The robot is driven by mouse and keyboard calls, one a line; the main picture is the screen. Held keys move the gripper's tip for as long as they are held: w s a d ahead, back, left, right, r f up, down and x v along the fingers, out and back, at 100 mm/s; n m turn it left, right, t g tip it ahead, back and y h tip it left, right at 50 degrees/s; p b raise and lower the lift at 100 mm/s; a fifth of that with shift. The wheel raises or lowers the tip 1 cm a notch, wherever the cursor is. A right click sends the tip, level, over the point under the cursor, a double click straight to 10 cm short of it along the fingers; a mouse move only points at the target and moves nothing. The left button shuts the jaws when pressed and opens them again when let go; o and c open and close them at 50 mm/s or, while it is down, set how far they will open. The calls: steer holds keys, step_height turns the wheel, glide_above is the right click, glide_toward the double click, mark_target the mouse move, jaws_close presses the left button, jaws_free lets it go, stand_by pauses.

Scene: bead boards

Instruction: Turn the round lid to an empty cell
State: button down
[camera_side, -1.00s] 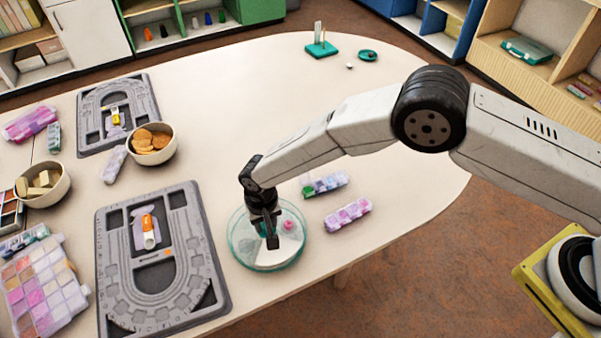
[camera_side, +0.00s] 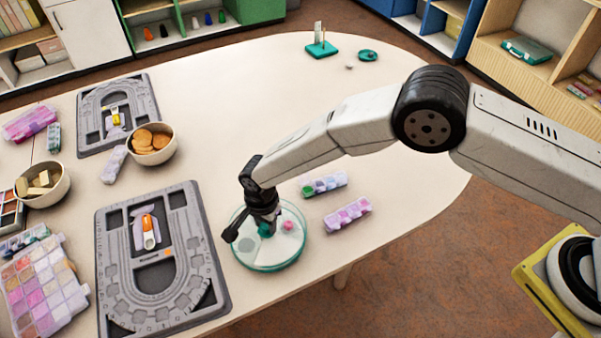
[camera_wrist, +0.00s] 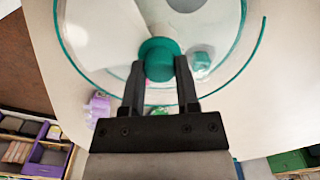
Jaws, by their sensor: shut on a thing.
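The round lid (camera_side: 248,262) is a clear disc with a teal rim, lying on a round container near the front of the table. My gripper (camera_wrist: 160,75) is shut on the teal knob (camera_wrist: 157,48) at the middle of the lid, one finger on each side. In the side view my gripper (camera_side: 265,228) hides most of the knob. A pink piece (camera_side: 288,225) shows in the right part of the container. In the wrist view a teal-green piece (camera_wrist: 200,61) and a grey patch (camera_wrist: 186,5) show around the knob. I cannot tell which cells are empty.
A grey bead board (camera_side: 112,290) lies close to the left of the container. Two bead boxes, one with green (camera_side: 324,184) and one pink (camera_side: 347,214), lie to its right. A bowl of orange discs (camera_side: 151,145) stands behind. The table's far middle is clear.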

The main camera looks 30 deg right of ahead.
steer(key=shift+m, duration=1.1)
steer(key=shift+c, duration=1.6)
jaws_free()
steer(key=shift+r, duration=0.15)
steer(key=shift+r, duration=3.75)
